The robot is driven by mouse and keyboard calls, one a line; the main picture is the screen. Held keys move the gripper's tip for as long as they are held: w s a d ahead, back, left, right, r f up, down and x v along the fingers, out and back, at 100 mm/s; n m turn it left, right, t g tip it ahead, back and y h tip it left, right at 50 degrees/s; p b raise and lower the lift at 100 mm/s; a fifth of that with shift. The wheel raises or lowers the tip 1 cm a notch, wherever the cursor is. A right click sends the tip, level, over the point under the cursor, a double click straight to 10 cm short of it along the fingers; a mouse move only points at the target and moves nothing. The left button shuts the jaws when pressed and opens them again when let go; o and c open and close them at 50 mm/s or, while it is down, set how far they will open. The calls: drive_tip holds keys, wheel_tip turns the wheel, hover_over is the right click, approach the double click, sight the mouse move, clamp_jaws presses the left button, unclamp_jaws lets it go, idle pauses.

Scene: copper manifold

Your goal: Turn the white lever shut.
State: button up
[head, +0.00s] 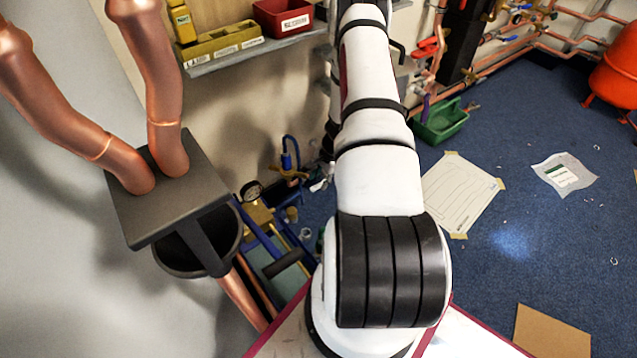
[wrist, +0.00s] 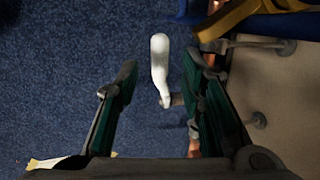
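The white lever (wrist: 160,62) shows in the wrist view as a short, slightly bent handle with a rounded end. It stands out against the blue floor, and its lower end meets a small grey stem (wrist: 172,100) beside the right finger. My gripper (wrist: 161,59) is open, with one dark green-padded finger on each side of the lever. A gap shows between the lever and the left finger. The right finger is closer, and I cannot tell whether it touches the stem. In the head view my white arm hides the gripper, and I cannot make out the lever.
Copper pipes (head: 560,38) run along the back wall. A shelf (head: 225,62) carries a red bin (head: 283,17). A green tray (head: 440,122) and papers (head: 462,195) lie on the blue floor. A pale panel (wrist: 278,95) is close right of my gripper.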

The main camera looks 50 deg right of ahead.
drive_tip(key=v, duration=0.8)
drive_tip(key=shift+r, duration=0.4)
drive_tip(key=shift+s, duration=0.1)
